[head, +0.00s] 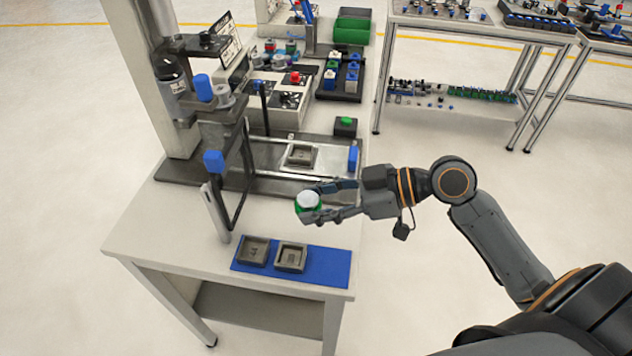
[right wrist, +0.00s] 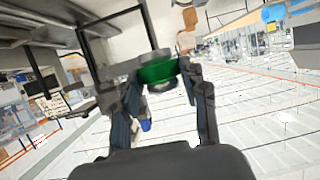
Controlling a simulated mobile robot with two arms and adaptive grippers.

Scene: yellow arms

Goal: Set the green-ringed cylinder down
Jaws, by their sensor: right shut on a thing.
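The green-ringed cylinder (head: 308,202) has a white top and a green band in the head view. My right gripper (head: 325,203) is shut on it, with the fingers on either side. The right wrist view shows the green ring (right wrist: 158,73) between the two fingertips (right wrist: 160,80). In the head view the cylinder appears above the table, between the metal fixture and the blue mat (head: 325,268); its exact height is hard to tell. Two grey square trays (head: 254,250) (head: 291,257) sit on the mat. My left gripper is not in view.
A press station with a black guard frame (head: 247,190) and blue knobs stands left of the gripper. A square holder (head: 301,154) sits on the metal plate behind. A green button box (head: 345,126) and a control box (head: 283,101) stand farther back.

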